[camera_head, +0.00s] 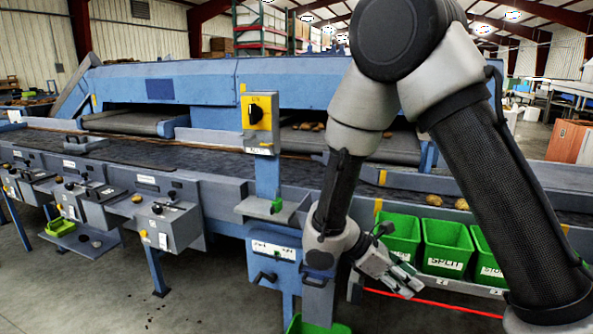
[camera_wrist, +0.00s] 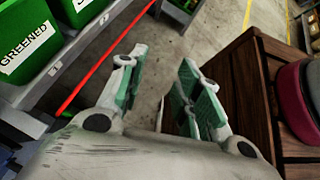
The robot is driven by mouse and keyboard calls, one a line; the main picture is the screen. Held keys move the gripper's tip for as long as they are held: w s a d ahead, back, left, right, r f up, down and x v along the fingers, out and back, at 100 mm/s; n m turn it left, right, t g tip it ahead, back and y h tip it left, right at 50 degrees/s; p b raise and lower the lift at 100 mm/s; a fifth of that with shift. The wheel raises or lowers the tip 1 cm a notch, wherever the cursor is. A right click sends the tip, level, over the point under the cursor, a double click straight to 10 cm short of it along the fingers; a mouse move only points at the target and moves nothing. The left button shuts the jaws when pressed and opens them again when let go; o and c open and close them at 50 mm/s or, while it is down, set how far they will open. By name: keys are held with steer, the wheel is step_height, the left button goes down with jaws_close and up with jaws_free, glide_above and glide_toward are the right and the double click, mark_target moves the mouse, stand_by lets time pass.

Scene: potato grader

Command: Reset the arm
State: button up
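My gripper (camera_head: 408,282) hangs low in front of the grader, at the end of my bent arm, close to the green bins. In the wrist view my gripper (camera_wrist: 160,92) has its two green-padded fingers apart, with only floor between them. It holds nothing and touches nothing that I can see.
Green bins (camera_head: 447,232) stand on a grey shelf (camera_head: 462,285) right of the gripper; one reads SPLIT. The blue grader (camera_head: 205,82) carries potatoes (camera_head: 434,199). A yellow switch box (camera_head: 260,112) stands in front. A brown wooden crate (camera_wrist: 250,90) is right in the wrist view.

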steer(key=s+d+r+m+t+y, duration=0.2)
steer(key=s+d+r+m+y, duration=0.1)
steer(key=r+m, duration=0.3)
steer(key=s+d+r+m+t+y, duration=0.1)
steer(key=s+d+r+m+y, duration=0.3)
steer(key=r, duration=0.4)
steer(key=s+d+r+m+t+y, duration=0.2)
steer(key=s+d+r+m+y, duration=0.1)
steer(key=s+r+m, duration=0.3)
step_height(320, 180, up, 2)
steer(key=shift+s+d+r+m+t+y, duration=0.1)
steer(key=shift+s+d+m+t+y, duration=0.15)
steer(key=shift+d+m, duration=0.5)
steer(key=shift+a, duration=0.1)
